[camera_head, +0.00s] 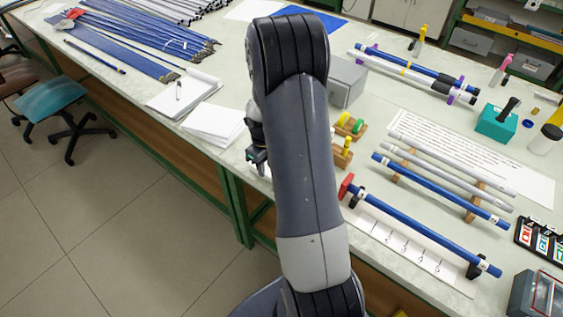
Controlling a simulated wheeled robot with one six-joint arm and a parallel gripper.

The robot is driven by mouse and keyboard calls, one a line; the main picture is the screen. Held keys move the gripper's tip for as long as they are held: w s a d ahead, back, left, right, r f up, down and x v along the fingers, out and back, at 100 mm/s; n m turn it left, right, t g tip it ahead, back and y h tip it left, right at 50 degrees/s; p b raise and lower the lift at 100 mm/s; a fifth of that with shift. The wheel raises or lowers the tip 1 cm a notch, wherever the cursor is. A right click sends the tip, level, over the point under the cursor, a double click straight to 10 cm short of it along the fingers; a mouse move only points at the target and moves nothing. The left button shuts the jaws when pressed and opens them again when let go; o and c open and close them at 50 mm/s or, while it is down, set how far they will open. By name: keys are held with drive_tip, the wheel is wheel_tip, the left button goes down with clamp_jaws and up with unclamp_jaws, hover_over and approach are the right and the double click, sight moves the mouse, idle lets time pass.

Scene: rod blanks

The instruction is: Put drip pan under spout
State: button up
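My arm stands upright in the middle of the view. My gripper (258,157) shows only in part at the left edge of the arm, just above the front edge of the workbench (225,80). My arm hides most of it, so I cannot tell whether its fingers are open or shut, or whether it holds anything. I cannot make out a drip pan or a spout. The arm covers part of the bench.
Blue rods (435,188) and grey rods lie on wooden supports at right. A red-ended blue rod (420,228) lies in front of them. A grey box (347,82), teal block (496,122) and bottles stand behind. Papers (215,120) lie left. A stool (52,98) stands on the floor.

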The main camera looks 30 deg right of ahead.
drive_tip(key=shift+w+f+p, duration=0.15)
drive_tip(key=shift+f+p, duration=0.2)
drive_tip(key=shift+f, duration=0.85)
drive_tip(key=shift+w+f+p, duration=0.15)
drive_tip(key=shift+f+p, duration=0.15)
drive_tip(key=shift+f, duration=0.85)
drive_tip(key=shift+c, duration=0.3)
clamp_jaws()
